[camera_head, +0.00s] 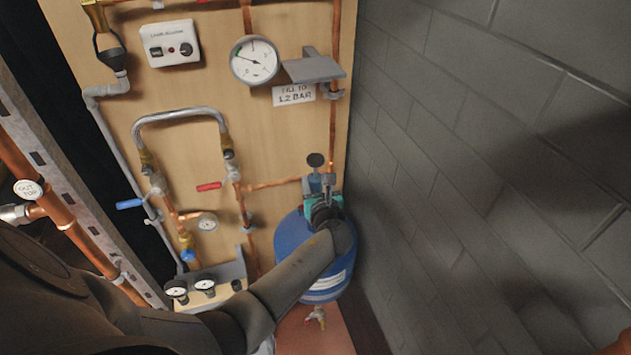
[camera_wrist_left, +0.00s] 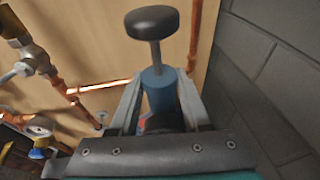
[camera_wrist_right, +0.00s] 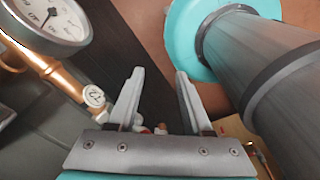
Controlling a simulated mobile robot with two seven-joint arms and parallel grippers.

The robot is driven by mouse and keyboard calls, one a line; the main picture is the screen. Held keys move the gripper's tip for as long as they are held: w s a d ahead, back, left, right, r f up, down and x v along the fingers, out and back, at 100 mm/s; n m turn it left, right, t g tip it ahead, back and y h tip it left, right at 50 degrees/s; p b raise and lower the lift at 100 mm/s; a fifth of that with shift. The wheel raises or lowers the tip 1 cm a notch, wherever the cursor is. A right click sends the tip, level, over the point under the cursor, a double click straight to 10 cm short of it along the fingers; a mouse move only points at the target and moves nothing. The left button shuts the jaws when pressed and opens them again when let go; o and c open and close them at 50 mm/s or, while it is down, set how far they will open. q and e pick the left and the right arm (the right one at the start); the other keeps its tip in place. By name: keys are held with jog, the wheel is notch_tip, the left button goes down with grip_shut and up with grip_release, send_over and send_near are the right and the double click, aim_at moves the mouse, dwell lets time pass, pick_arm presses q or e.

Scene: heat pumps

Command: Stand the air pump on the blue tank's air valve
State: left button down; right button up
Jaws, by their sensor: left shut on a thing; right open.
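The air pump (camera_wrist_left: 158,92) has a blue cylinder, a thin metal rod and a round black knob on top. My left gripper (camera_wrist_left: 160,88) is shut on its blue body. In the head view the pump (camera_head: 315,183) is upright above the blue tank (camera_head: 291,240), at the tank's top end. The tank's air valve is hidden behind my left gripper and wrist, so I cannot tell whether the pump touches it. My right gripper (camera_wrist_right: 156,85) is open, with nothing between its fingers.
A wooden board (camera_head: 285,130) carries copper pipes, a large gauge (camera_head: 254,61), a grey shelf (camera_head: 314,68) and a white control box (camera_head: 170,43). A grey block wall (camera_head: 480,150) stands close right of the tank.

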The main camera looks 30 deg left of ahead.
pick_arm(q)
jog(key=shift+f+b, duration=0.45)
jog(key=shift+f, duration=0.3)
dwell(0.7)
jog(key=c, duration=0.6)
grip_release()
jog(key=o, duration=0.3)
jog(key=shift+f, duration=0.2)
jog(key=shift+s+d+r, duration=0.1)
jog(key=shift+s, duration=0.05)
